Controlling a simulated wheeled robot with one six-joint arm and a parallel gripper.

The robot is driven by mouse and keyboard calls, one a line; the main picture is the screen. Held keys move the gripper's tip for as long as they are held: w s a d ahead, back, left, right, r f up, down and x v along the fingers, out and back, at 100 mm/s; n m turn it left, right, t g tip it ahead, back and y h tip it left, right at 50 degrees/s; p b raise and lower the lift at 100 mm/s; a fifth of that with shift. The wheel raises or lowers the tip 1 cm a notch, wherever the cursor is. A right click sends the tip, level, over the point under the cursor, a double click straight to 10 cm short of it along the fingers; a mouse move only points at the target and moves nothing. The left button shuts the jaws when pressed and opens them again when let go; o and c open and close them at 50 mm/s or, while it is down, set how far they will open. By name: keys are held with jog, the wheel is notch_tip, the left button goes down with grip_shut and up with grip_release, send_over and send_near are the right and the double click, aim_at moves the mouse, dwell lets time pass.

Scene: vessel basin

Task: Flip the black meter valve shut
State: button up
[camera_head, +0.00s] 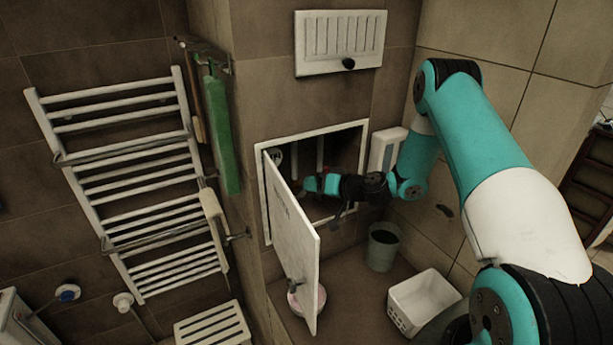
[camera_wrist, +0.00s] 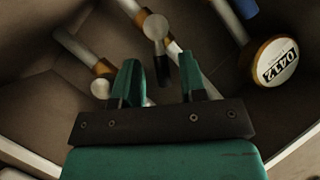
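The wrist view shows pipes with brass fittings inside a wall recess. A short black lever (camera_wrist: 162,68) hangs below a round pale valve end (camera_wrist: 156,27) on one pipe; it seems to be the black meter valve. My gripper (camera_wrist: 159,64) has its two teal fingers apart, with the lever showing between their tips. I cannot tell whether either finger touches it. A round meter (camera_wrist: 278,62) with a printed label is at right. In the head view my gripper (camera_head: 309,184) reaches into the recess, and the valve cannot be made out there.
The white cabinet door (camera_head: 291,240) stands open left of my gripper. The white recess frame (camera_head: 262,195) surrounds the opening. A blue handle (camera_wrist: 245,8) shows near the meter. A bucket (camera_head: 383,247) and white basket (camera_head: 424,300) stand below, with a soap dispenser (camera_head: 386,150) at right.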

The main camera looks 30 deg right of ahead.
jog(key=shift+p+x, duration=0.45)
jog(key=shift+x, duration=1.1)
jog(key=shift+c, duration=0.2)
jog(key=c, duration=0.6)
jog(key=shift+f+b, duration=0.1)
jog(key=shift+b, duration=0.25)
